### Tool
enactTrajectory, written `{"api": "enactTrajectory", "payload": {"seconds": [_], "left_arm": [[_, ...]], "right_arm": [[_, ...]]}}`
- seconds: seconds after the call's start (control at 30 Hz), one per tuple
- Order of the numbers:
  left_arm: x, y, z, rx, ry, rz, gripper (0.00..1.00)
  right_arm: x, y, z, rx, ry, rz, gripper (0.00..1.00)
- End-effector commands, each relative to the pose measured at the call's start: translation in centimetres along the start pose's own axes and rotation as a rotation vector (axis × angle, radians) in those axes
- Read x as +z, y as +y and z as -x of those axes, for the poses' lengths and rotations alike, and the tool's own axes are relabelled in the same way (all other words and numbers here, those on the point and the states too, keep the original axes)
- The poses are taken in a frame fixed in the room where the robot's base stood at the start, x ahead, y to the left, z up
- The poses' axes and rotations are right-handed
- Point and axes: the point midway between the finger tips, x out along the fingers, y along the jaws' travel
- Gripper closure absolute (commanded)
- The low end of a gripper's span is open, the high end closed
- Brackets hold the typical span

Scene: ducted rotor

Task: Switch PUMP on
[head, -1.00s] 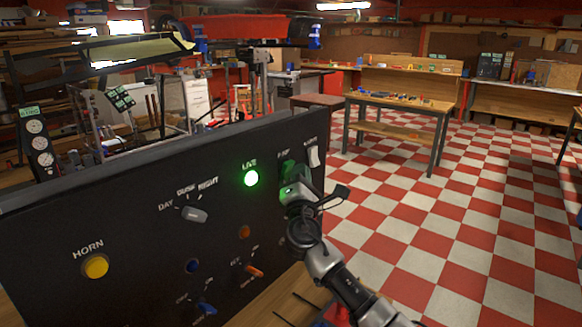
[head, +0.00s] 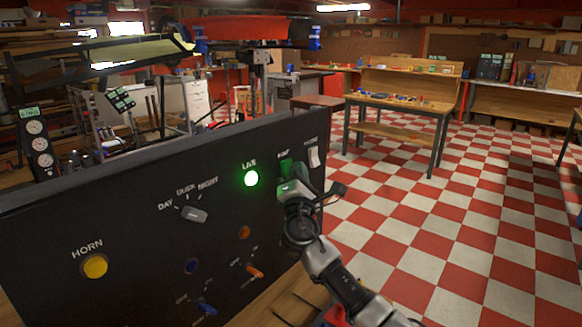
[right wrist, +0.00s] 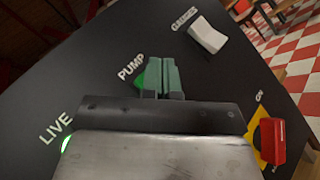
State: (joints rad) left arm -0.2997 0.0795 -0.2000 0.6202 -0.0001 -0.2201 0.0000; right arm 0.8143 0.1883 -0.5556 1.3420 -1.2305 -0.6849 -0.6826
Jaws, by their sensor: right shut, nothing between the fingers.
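The PUMP switch is a green rocker on the black control panel (head: 130,220). In the head view its green part (head: 286,166) shows just above my right gripper (head: 288,184). In the right wrist view a green edge of the PUMP switch (right wrist: 140,83) shows left of the fingers, below the PUMP label. My right gripper (right wrist: 162,78) is shut and empty, its tips over the switch. The fingers hide most of the rocker, so I cannot tell its position or whether they touch it. My left gripper is not in view.
A lit green LIVE lamp (head: 251,179) is left of PUMP. A white rocker (head: 314,157) is to its right. A red switch (right wrist: 272,140) on a yellow plate is lower right in the wrist view. The panel also carries a grey selector (head: 195,215) and yellow HORN button (head: 95,267).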

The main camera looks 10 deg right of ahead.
Motion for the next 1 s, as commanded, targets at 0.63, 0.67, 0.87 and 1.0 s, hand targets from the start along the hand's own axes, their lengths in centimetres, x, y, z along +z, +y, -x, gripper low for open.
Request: {"api": "enactTrajectory", "payload": {"seconds": [0.63, 0.67, 0.87, 1.0], "left_arm": [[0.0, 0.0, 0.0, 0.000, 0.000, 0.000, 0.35], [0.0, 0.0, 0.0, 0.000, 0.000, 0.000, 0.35], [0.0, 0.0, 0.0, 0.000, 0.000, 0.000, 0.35], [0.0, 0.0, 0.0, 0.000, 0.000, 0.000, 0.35]], "right_arm": [[0.9, -0.9, 1.3, 0.000, 0.000, 0.001, 1.00], [0.9, -0.9, 1.3, 0.000, 0.000, 0.001, 1.00], [1.4, -1.6, 2.1, -0.002, 0.001, 0.000, 1.00], [2.2, -2.3, 3.1, -0.001, 0.001, 0.001, 1.00]]}}
